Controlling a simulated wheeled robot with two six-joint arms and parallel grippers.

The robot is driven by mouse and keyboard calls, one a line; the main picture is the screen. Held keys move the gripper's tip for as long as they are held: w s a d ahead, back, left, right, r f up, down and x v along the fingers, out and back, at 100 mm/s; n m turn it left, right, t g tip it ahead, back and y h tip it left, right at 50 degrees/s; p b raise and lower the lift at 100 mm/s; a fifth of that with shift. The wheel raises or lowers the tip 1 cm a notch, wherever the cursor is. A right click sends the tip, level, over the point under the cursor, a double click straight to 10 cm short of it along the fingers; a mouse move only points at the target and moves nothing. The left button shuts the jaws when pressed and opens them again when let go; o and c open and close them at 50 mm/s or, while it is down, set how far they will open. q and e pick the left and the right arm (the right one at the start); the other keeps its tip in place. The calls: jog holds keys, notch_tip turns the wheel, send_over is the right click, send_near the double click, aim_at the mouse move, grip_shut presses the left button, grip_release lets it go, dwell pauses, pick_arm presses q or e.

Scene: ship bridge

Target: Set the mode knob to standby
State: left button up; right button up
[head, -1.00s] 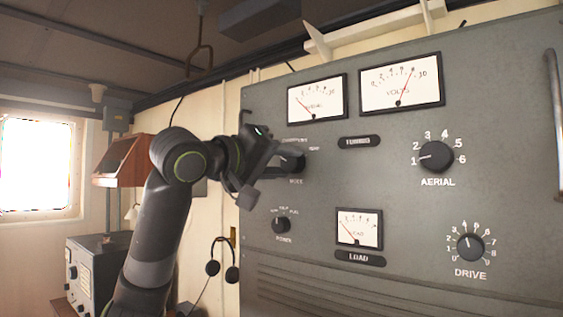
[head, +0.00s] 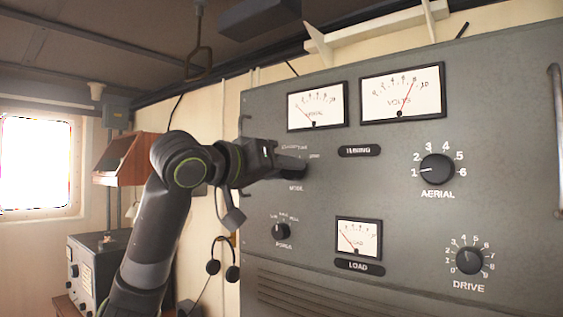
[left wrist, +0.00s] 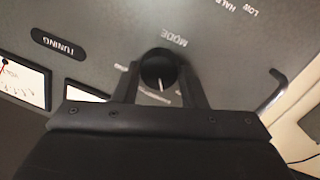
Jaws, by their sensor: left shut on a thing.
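The black round mode knob (left wrist: 158,68) sits on the grey panel, with the word MODE beside it in the left wrist view. My left gripper (head: 290,168) reaches it from the left and mostly hides it in the head view. In the left wrist view the two fingers (left wrist: 160,84) lie on either side of the knob, shut on it. The knob's white pointer line points down in that view, toward a label partly hidden and too blurred to read surely. My right gripper is in neither view.
The power knob (head: 281,231) is below the mode knob. Meters sit above, and the aerial knob (head: 436,169) and drive knob (head: 469,260) are to the right. A headset (head: 232,272) hangs left of the panel. The space before the panel's right part is clear.

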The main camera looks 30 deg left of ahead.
pick_arm(q)
jog(key=shift+r+m+p, duration=0.1)
jog(key=shift+m+p, duration=0.6)
jog(key=shift+m, duration=0.5)
jog(key=o, duration=1)
jog(key=b+v, duration=0.7)
jog(key=v, duration=1)
jog(key=shift+s+d, duration=0.25)
jog(key=shift+s, duration=0.05)
